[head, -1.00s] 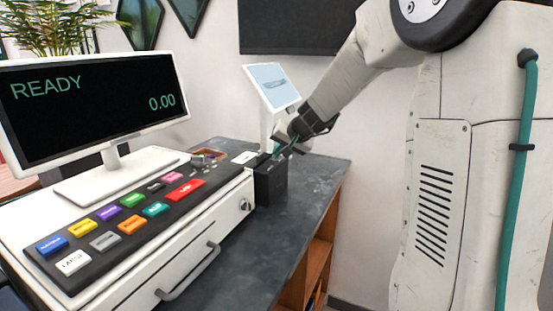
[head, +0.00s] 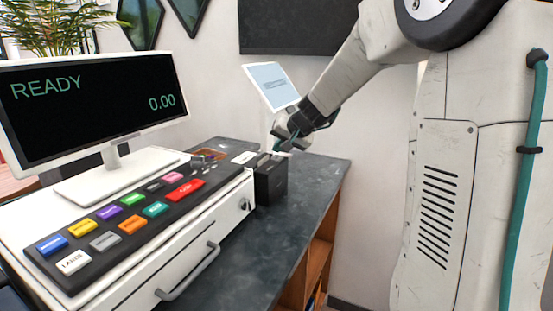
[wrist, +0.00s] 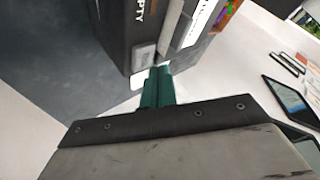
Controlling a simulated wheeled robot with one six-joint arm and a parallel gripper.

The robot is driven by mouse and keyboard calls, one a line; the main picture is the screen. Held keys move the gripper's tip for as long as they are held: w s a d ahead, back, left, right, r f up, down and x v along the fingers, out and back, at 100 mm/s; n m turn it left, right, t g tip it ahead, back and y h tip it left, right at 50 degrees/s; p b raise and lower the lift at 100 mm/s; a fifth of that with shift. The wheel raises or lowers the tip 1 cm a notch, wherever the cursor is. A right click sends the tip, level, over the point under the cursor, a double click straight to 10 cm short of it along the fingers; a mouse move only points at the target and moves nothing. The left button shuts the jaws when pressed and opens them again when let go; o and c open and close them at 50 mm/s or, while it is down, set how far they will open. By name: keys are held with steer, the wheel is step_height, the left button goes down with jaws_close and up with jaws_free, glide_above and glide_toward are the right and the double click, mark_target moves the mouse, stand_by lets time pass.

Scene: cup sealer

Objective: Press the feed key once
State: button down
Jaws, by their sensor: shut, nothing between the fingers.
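A small black box (head: 270,180), which looks like a printer, stands on the dark counter beside the register. In the wrist view its dark top (wrist: 115,25) carries lettering ending "PTY" and a small grey key (wrist: 145,56); I cannot read a feed label on the key. My gripper (head: 283,146) is shut and empty, just above the box. Its teal fingertips (wrist: 157,80) sit close to the grey key in the wrist view; I cannot tell whether they touch it. A small white strip shows by the fingertips in the head view.
A register with coloured keys (head: 130,225) and a monitor (head: 90,100) reading READY and 0.00 stands left. A small tilted screen (head: 272,86) is behind my gripper. The dark counter (head: 315,190) is clear right of the box.

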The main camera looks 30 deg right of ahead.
mark_target(279, 159)
steer(key=shift+r, duration=2.5)
